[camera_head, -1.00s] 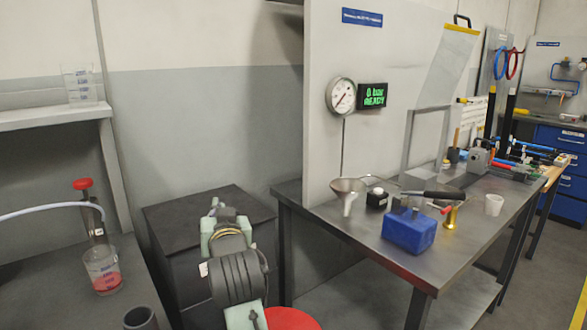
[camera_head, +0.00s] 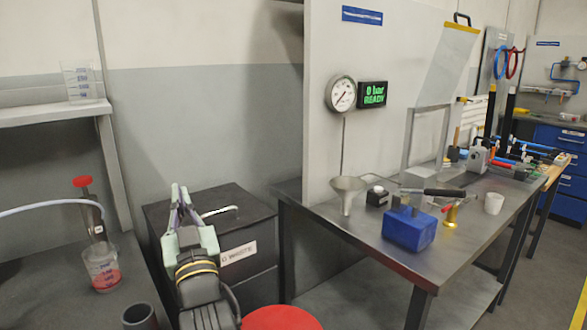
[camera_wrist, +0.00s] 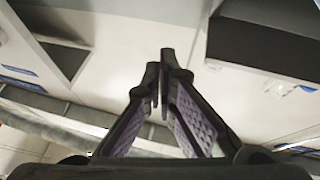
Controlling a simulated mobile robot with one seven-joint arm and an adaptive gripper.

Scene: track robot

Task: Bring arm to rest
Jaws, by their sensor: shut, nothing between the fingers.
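My arm rises at the bottom centre-left of the head view, in front of the black waste box (camera_head: 240,225). My gripper (camera_head: 178,187) points up there, at the box's left part. In the wrist view my gripper (camera_wrist: 163,75) shows its two purple-padded fingers converging, tips together, with nothing between them. The wrist view looks past the fingers at pale walls and a dark box shape.
The steel bench (camera_head: 360,275) at right holds a funnel (camera_head: 347,192), a blue block (camera_head: 409,230) and a white cup (camera_head: 493,203). At left a beaker with red liquid (camera_head: 103,268) stands on a dark bench. A red round top (camera_head: 280,318) is at bottom centre.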

